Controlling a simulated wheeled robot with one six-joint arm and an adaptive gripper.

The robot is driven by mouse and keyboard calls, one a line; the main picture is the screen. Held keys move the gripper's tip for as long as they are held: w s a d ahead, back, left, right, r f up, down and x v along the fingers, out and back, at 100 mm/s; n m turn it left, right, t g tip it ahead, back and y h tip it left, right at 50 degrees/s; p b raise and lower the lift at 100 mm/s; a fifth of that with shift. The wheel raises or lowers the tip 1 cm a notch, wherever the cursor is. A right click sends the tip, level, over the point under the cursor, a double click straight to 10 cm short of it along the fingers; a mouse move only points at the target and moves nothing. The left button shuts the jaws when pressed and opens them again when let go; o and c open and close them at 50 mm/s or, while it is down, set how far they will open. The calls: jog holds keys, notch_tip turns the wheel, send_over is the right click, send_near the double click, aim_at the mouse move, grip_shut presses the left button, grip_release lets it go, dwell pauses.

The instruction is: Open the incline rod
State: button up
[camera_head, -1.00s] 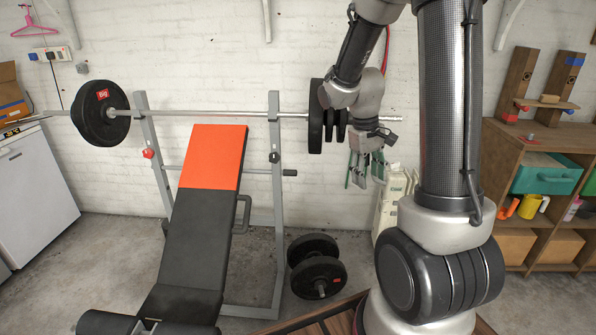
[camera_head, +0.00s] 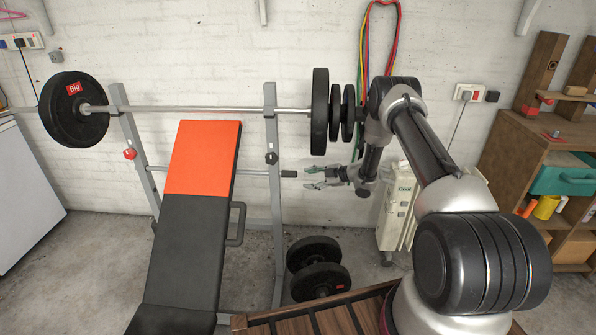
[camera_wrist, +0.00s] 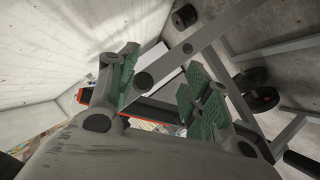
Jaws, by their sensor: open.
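The incline rod (camera_head: 262,173) is a thin grey bar running level behind the raised weight bench (camera_head: 187,230). Its black end grip (camera_head: 288,174) sticks out past the right upright. My gripper (camera_head: 311,178) points left, just right of that grip, and looks apart from it; the depth between them is hard to judge. In the wrist view my gripper (camera_wrist: 158,95) has its green-padded fingers spread, with no object held between them. A dark cylinder at the lower right of the wrist view may be the grip.
A loaded barbell (camera_head: 205,108) lies across the rack (camera_head: 272,200) above the rod, its plates (camera_head: 320,112) near my arm. Loose dumbbell plates (camera_head: 318,280) rest on the floor below. A white heater (camera_head: 398,210) and a shelf unit (camera_head: 530,150) stand to the right.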

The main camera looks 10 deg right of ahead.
aim_at(290, 174)
jog(key=a+r+n+y, duration=0.1)
jog(key=a+r+y, duration=0.1)
jog(key=r, duration=0.1)
jog(key=shift+s+a+n, duration=0.1)
jog(key=shift+a+n, duration=0.2)
jog(key=shift+a, duration=0.1)
jog(key=x, duration=0.7)
grip_shut()
